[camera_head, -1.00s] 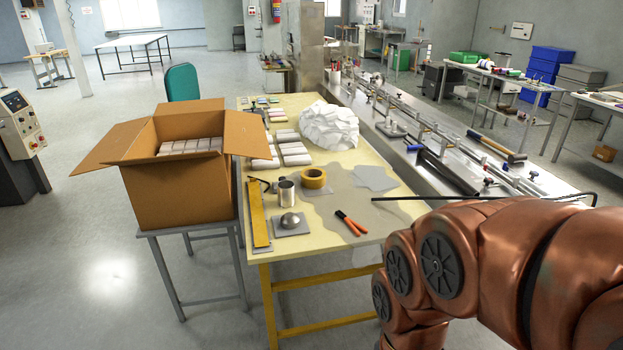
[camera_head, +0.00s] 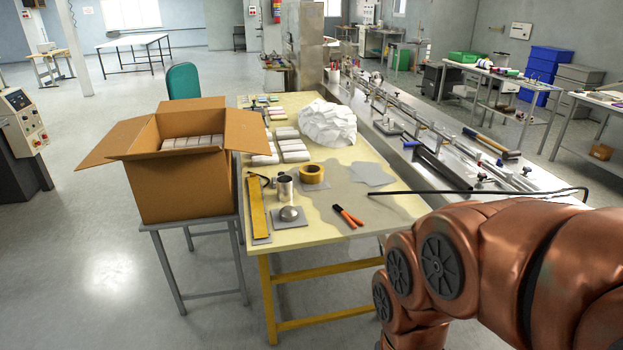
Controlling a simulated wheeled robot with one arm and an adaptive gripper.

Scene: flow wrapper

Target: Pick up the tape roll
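The tape roll (camera_head: 311,175) is a yellow ring lying flat on the pale yellow table (camera_head: 370,232), over a grey patch on its top. A metal cup (camera_head: 284,187) stands close to its left, and a metal ball on a grey plate (camera_head: 288,215) sits in front of the cup. My copper-coloured arm fills the lower right, to the right of the table's front end. My gripper is outside the view.
Orange-handled pliers (camera_head: 347,215) and a yellow bar (camera_head: 257,208) lie near the tape roll. White packs (camera_head: 291,145) and a crumpled white heap (camera_head: 328,123) are behind it. An open cardboard box (camera_head: 180,190) stands left. A metal machine bed (camera_head: 440,168) runs along the right.

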